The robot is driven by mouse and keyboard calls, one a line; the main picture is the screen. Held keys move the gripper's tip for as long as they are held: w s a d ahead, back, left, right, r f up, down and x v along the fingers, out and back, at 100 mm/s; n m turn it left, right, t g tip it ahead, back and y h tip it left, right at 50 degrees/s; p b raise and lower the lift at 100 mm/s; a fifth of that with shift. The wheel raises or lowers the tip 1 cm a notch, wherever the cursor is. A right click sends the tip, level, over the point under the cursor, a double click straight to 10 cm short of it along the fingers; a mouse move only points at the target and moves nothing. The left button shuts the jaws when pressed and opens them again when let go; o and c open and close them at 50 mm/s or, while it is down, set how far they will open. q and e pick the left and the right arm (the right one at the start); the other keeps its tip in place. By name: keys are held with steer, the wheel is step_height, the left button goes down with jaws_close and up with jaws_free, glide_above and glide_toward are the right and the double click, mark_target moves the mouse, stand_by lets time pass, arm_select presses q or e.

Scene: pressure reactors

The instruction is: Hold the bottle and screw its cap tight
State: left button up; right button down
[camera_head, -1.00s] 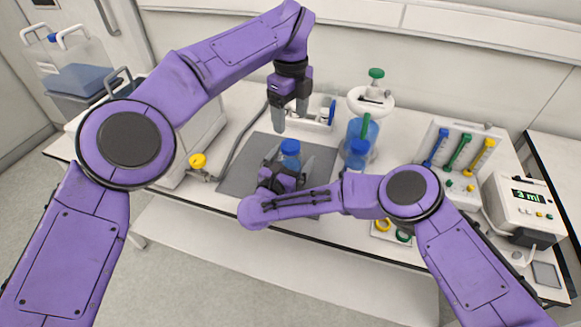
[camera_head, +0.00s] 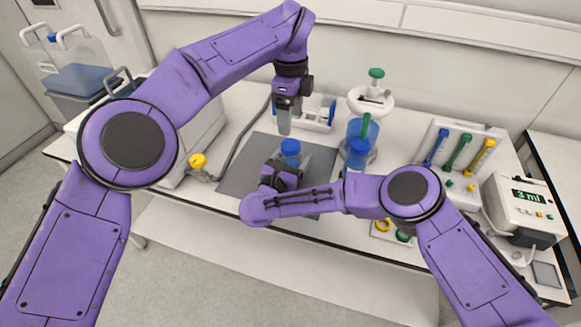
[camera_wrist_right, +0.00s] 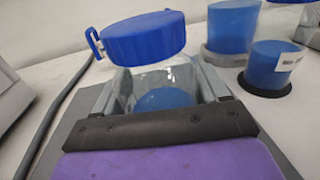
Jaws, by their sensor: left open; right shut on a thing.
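The bottle (camera_wrist_right: 150,82) is clear with blue contents low inside. It stands upright on the grey mat (camera_head: 240,172). Its blue cap (camera_head: 290,146) sits on top; in the right wrist view the cap (camera_wrist_right: 145,36) looks slightly tilted, with a small loop at its left side. My right gripper (camera_head: 287,170) is shut on the bottle's body from the front, one finger on each side. My left gripper (camera_head: 284,122) points down, open, above and just behind the cap, apart from it. Its fingers overlap in the head view, so the gap between them is hidden.
A blue reactor vessel with a green valve (camera_head: 376,75) stands right of the bottle. A white tray (camera_head: 318,127) lies behind the mat. A valve rack (camera_head: 455,160) and a display unit (camera_head: 525,205) stand at the right. A yellow knob (camera_head: 197,161) is at the left.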

mark_target(290, 144)
arm_select(q)
steer(key=shift+f, duration=0.1)
step_height(290, 144, down, 8)
steer(key=shift+r, duration=0.1)
stand_by(0.5)
